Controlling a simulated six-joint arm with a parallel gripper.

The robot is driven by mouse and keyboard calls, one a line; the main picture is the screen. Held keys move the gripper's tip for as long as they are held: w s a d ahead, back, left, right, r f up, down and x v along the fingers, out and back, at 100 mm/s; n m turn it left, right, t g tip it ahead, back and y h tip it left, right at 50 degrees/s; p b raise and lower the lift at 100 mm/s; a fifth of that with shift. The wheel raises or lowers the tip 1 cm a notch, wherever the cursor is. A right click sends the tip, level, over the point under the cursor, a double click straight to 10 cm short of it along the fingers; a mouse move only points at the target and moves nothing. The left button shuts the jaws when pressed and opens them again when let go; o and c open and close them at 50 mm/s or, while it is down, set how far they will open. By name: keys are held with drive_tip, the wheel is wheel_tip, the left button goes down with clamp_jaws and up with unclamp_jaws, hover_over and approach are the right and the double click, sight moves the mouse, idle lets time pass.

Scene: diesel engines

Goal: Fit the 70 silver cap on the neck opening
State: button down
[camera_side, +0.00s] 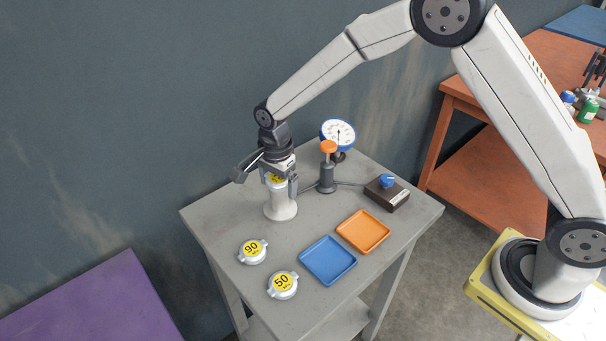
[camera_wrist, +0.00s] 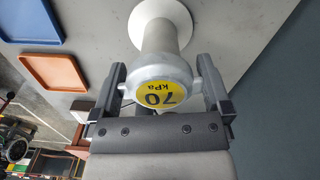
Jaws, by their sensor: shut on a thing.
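The 70 silver cap (camera_wrist: 158,82) has a yellow label reading "70 kPa". My gripper (camera_wrist: 160,90) is shut on it, with one finger on each side. In the side view my gripper (camera_side: 280,180) is over the white neck (camera_side: 281,205), which stands upright on the grey table. The cap (camera_side: 277,179) shows partly between the fingers there, at the top of the neck. The neck also shows behind the cap in the wrist view (camera_wrist: 160,28). The cap hides the neck opening, so I cannot tell whether the cap is seated or just above it.
Caps marked 90 (camera_side: 252,251) and 50 (camera_side: 283,285) lie at the table's front left. A blue tray (camera_side: 328,261) and an orange tray (camera_side: 363,231) lie to the right. A hand pump (camera_side: 327,175), a dial gauge (camera_side: 338,134) and a dark box with a blue knob (camera_side: 387,192) stand behind.

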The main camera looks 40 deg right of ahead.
drive_tip(key=shift+s+f, duration=0.15)
drive_tip(key=shift+f, duration=0.1)
unclamp_jaws()
